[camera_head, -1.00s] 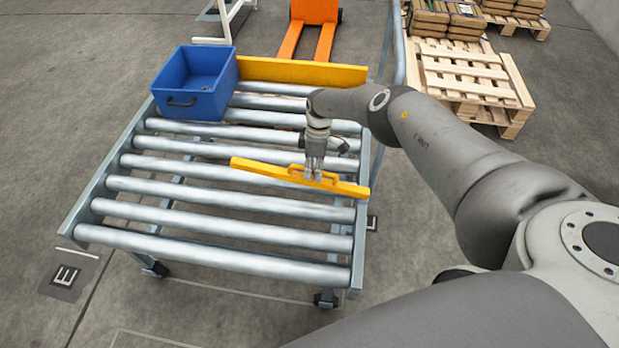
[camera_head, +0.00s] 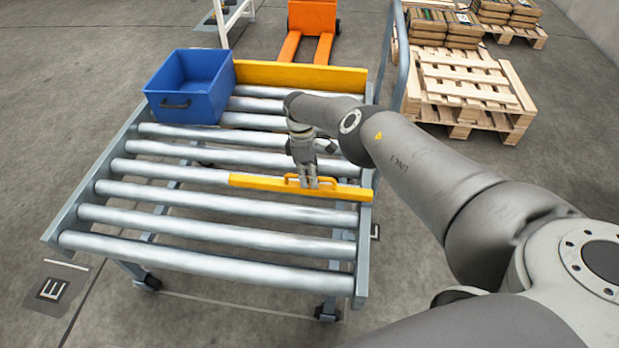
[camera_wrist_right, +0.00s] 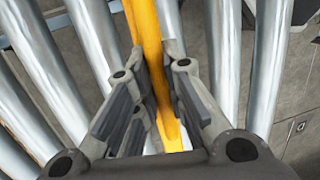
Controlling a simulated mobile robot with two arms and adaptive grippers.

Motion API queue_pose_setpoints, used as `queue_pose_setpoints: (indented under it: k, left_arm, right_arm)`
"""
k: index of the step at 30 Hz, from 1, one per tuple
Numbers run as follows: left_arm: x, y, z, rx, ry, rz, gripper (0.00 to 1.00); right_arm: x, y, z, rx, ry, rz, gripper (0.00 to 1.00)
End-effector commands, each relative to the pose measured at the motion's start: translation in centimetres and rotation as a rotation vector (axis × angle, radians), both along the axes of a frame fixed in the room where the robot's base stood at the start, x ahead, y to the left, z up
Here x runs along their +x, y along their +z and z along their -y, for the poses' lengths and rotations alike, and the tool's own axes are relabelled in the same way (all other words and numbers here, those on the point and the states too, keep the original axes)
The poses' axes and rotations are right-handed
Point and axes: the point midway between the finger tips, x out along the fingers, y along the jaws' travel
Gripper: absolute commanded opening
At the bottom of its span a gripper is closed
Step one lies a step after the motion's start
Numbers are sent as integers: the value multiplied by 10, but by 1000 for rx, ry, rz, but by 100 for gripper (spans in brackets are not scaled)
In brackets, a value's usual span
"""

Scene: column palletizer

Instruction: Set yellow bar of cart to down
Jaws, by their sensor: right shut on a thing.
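The cart (camera_head: 362,260) is a grey frame with a deck of steel rollers. Its yellow bar (camera_head: 257,182) lies across the rollers towards the right side, with a small handle on top. My right gripper (camera_head: 308,186) points down and is shut on the bar at its handle. In the right wrist view the yellow bar (camera_wrist_right: 148,30) runs between the fingers of the right gripper (camera_wrist_right: 160,90), which partly hide it. The bar's right end reaches the cart's right side rail. My left gripper is not in view.
A blue bin (camera_head: 190,85) stands on the far left of the rollers. A yellow board (camera_head: 300,76) stands along the far edge. Behind are an orange pallet truck (camera_head: 313,18) and wooden pallets (camera_head: 465,88) with boxes. The near rollers are clear.

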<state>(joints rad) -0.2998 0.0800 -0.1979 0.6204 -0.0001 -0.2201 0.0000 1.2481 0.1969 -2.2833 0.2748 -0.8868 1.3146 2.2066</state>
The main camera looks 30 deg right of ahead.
Motion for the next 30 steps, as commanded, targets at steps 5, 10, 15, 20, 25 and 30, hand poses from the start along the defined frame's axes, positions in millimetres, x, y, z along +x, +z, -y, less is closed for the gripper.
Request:
queue_pose_setpoints:
  k: [5,10,15,20,25,30]
  left_arm:
    - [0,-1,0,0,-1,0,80]
    - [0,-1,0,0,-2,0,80]
    - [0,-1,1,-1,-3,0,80]
    - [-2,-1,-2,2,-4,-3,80]
    - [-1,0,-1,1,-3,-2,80]
    - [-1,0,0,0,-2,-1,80]
  right_arm:
    - [-3,-5,-2,1,2,-7,15]
    - [-3,-4,-1,1,2,-6,34]
    - [-2,-3,-1,0,1,-4,34]
    - [-1,-2,0,0,1,-3,34]
    - [2,11,0,1,1,-2,34]
    - [10,39,-1,2,0,0,34]
